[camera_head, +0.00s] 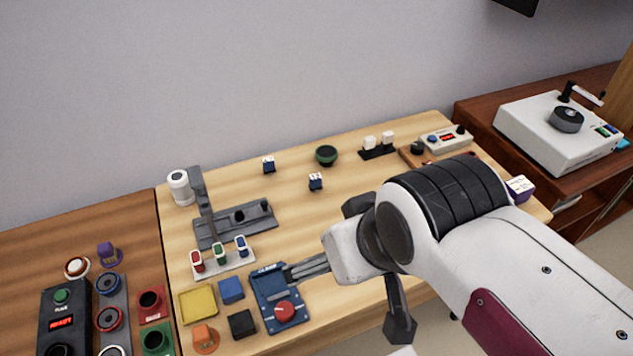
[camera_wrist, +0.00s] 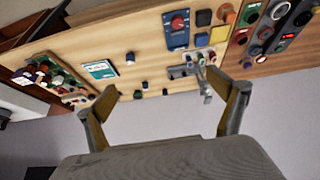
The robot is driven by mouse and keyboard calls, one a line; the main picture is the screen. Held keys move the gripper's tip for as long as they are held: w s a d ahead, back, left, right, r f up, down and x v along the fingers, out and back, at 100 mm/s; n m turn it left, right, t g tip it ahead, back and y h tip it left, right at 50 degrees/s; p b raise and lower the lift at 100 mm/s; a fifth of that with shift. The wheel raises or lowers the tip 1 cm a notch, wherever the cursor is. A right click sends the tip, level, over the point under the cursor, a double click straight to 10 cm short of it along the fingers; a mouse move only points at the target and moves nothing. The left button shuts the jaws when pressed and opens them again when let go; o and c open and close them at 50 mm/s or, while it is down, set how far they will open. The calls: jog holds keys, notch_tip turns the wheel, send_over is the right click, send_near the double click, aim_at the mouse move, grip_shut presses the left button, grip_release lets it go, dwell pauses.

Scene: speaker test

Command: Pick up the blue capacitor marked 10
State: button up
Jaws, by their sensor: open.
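A small blue capacitor (camera_head: 241,246) with a pale top stands upright in a white rack (camera_head: 226,265). It is at the right end of the row, beside a green one (camera_head: 219,253) and a red one (camera_head: 197,261). Its marking is too small to read. My gripper (camera_head: 288,273) is in front and to the right of the rack, apart from the capacitor, and appears over the blue panel. In the wrist view my gripper (camera_wrist: 175,88) is open, its fingers wide apart with nothing between them.
A grey stand (camera_head: 235,225) is just behind the rack. A blue panel with a red knob (camera_head: 285,312) and yellow (camera_head: 198,304), blue (camera_head: 231,290) and black (camera_head: 243,324) blocks lie in front. Two small blue parts (camera_head: 268,164) (camera_head: 316,182) stand farther back. The table's middle is mostly clear.

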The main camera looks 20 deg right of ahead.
jog(key=c, duration=1.2)
jog(key=shift+o, duration=0.2)
jog(key=shift+w, duration=0.1)
jog(key=t+h, duration=0.1)
jog(key=t, duration=0.5)
send_over(315, 184)
jog(key=s+a, duration=0.4)
jog(key=s, duration=0.4)
notch_tip(315, 184, down, 17)
jog(key=shift+m+t+h, duration=0.3)
jog(key=shift+m+t, duration=0.3)
jog(key=shift+t, duration=0.1)
jog(key=d+f, duration=0.1)
jog(key=f, duration=0.2)
jog(key=w+f, duration=0.1)
jog(key=f, duration=0.2)
jog(key=w+d+f, duration=0.1)
jog(key=f, duration=0.2)
jog(key=shift+w+d, duration=0.15)
jog(key=shift+d, duration=0.2)
jog(key=shift+d+f, duration=0.15)
jog(key=shift+f, duration=0.55)
